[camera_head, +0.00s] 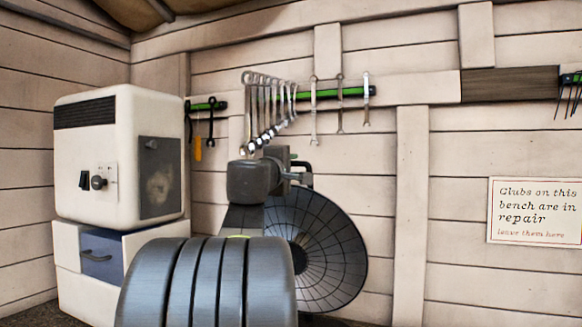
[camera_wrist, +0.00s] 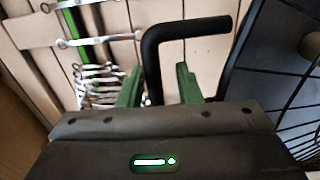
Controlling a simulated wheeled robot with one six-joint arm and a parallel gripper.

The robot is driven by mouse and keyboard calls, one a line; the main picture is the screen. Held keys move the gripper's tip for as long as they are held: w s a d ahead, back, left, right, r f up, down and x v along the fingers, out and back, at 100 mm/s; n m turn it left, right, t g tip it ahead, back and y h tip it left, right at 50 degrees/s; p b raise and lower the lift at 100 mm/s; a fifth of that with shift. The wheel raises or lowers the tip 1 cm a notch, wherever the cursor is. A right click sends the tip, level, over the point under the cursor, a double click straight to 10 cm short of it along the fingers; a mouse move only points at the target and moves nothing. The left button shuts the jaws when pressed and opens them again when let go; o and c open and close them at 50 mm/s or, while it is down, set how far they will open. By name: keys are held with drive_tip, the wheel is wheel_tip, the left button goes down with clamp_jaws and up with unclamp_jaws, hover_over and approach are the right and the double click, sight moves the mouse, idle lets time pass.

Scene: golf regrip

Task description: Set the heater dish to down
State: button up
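The heater dish (camera_head: 335,250) is a dark round dish with a grid of lines, standing steeply tilted behind my arm in the head view. Its left part is hidden by my arm. Part of it also shows at the right of the wrist view (camera_wrist: 275,75). A bent black handle (camera_wrist: 190,29) runs beside the dish and down between my gripper's green fingers. My gripper (camera_wrist: 160,85) is open, one finger on each side of the handle. The left finger looks close to it and a gap shows at the right; contact cannot be told. In the head view, my arm mostly hides the gripper.
A white box-shaped unit (camera_head: 100,190) with a knob stands at the left on a cabinet with a blue drawer (camera_head: 102,255). Several wrenches (camera_head: 313,110) hang from a green rail on the plank wall behind. A sign (camera_head: 535,211) is on the right wall.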

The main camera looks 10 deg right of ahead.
drive_tip(key=shift+s+r, duration=0.1)
drive_tip(key=b+v, duration=0.2)
drive_tip(key=v, duration=1.1)
drive_tip(key=shift+s+a+b, duration=0.25)
drive_tip(key=shift+s+b, duration=0.05)
drive_tip(key=shift+b, duration=0.05)
drive_tip(key=p+x, duration=0.3)
drive_tip(key=x, duration=1.1)
drive_tip(key=shift+r, duration=0.1)
drive_tip(key=shift+s+a, duration=0.1)
drive_tip(key=shift+s, duration=0.05)
